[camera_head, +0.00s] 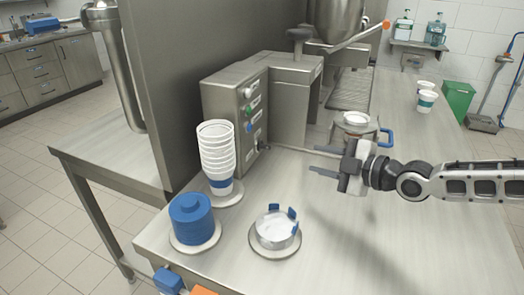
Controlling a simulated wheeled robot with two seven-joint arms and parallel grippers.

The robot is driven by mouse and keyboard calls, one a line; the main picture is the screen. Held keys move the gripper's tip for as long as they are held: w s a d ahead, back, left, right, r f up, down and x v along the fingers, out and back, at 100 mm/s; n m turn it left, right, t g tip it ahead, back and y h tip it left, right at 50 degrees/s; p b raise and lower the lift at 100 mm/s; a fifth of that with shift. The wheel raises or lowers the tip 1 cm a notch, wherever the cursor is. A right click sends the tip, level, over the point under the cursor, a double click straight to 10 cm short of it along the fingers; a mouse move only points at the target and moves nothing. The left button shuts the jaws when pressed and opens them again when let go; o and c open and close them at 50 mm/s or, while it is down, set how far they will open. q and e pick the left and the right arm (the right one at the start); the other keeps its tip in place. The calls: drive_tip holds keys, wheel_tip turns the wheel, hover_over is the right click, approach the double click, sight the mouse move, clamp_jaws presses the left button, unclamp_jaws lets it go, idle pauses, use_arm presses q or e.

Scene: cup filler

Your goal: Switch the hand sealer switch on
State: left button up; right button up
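A grey metal control box (225,97) stands on the steel table, against the tall metal panel. Its right-hand face carries several small controls (249,114), with dark, green and blue parts. They are too small for me to tell which one is the hand sealer switch or how it is set. My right gripper (318,161) comes in from the right above the table. It is open and empty, with its fingers pointing left toward the box and a clear gap between them and the controls. My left gripper is not in view.
A stack of white cups (216,152), a stack of blue lids (191,216) and a round metal holder with blue tabs (276,229) stand in front of the box. A small round stand with a blue handle (387,137) is behind my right gripper.

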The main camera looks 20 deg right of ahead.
sight(268, 148)
drive_tip(key=shift+w+a+f, duration=0.15)
drive_tip(key=shift+w+f, duration=0.05)
drive_tip(key=shift+w, duration=0.4)
drive_tip(key=p+x, duration=0.1)
drive_tip(key=x, duration=1.4)
drive_tip(key=shift+s, duration=0.1)
clamp_jaws()
